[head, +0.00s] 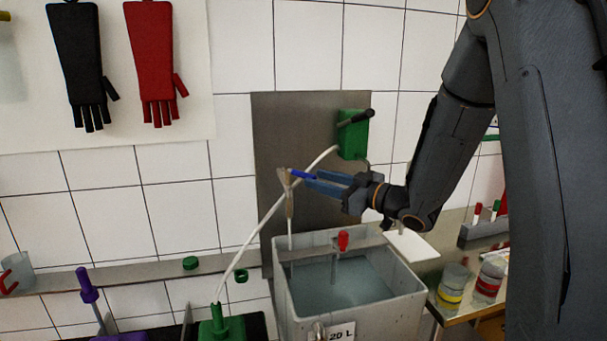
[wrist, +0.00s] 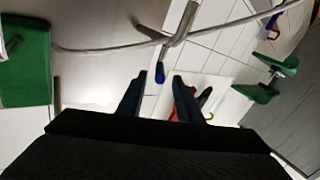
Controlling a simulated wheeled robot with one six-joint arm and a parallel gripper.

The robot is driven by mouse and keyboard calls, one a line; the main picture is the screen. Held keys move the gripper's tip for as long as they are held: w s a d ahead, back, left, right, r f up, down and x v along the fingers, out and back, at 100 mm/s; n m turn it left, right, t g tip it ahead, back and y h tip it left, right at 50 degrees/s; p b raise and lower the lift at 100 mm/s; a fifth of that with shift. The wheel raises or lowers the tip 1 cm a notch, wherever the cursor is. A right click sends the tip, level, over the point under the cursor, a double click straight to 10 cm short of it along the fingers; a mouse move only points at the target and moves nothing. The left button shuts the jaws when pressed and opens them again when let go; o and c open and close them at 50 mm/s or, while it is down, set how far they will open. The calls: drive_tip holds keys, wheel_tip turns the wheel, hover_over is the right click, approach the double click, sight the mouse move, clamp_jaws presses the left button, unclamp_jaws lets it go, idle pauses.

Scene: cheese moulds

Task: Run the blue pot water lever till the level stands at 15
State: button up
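A grey metal tap (head: 289,200) stands over the grey tank, with a blue-tipped lever (head: 302,174) pointing toward my gripper. My gripper (head: 312,180) is level with the lever, its blue fingers apart. In the wrist view the blue lever tip (wrist: 160,72) lies between the open fingertips (wrist: 159,76), about at their ends; I cannot tell whether it touches a finger. The tank (head: 405,306) carries a 20 L label and holds water (head: 340,285) below its rim. No level mark is readable.
A green box (head: 352,140) with a black lever is on the steel wall plate. A red-knobbed rod (head: 343,240) stands at the tank. Jars (head: 452,286) stand at right.

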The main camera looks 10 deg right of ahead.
sight(305, 175)
drive_tip(key=p+x, duration=0.1)
drive_tip(key=x, duration=0.4)
drive_tip(key=shift+w+a, duration=0.25)
drive_tip(key=shift+w, duration=0.05)
clamp_jaws()
